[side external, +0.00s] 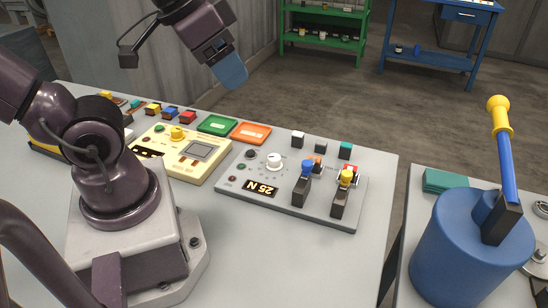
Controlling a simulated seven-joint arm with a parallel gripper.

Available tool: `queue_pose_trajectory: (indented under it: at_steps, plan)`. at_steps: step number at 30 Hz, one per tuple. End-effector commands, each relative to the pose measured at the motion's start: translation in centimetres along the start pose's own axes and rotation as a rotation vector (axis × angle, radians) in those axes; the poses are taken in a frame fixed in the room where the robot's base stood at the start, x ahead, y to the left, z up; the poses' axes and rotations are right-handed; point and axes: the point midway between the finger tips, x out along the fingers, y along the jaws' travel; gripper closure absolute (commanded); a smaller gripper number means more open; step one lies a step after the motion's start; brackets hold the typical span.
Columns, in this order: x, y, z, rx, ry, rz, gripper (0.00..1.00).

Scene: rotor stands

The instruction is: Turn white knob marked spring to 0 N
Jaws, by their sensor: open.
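The white knob (273,161) stands upright on a grey panel (234,205) on the table. A small dark display (262,188) in front of it shows orange characters upside down, which seem to read 25 N. Any marking on the knob is too small to read. My gripper (231,74) is high above the back of the table, up and to the left of the knob, well apart from it. Its blue fingers overlap in this view; it is open, with nothing seen in it.
On the same panel, a blue-topped lever (307,168) and a yellow-topped lever (346,177) rise right of the knob. A cream panel with a yellow knob (177,132) lies left. Green (217,124) and orange (251,132) trays lie behind. A blue drum (455,255) stands at right.

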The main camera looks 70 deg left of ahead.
Motion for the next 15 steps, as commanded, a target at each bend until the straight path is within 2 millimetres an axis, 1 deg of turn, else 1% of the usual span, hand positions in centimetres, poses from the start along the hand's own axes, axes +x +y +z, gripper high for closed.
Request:
queue_pose_trajectory:
  at_steps: [5, 6, 8, 11, 15]
  plan:
    - [3.3, -2.7, 0.2, -0.096, -0.171, -0.085, 0.39]
    - [4.2, -3.5, 0.1, -0.108, -0.219, -0.108, 0.39]
    - [5.7, -4.7, -0.1, -0.089, -0.289, -0.131, 0.39]
    - [8.3, -6.8, -0.3, 0.013, -0.398, -0.135, 0.39]
    - [12.3, -9.5, -0.4, 0.238, -0.525, -0.057, 0.39]
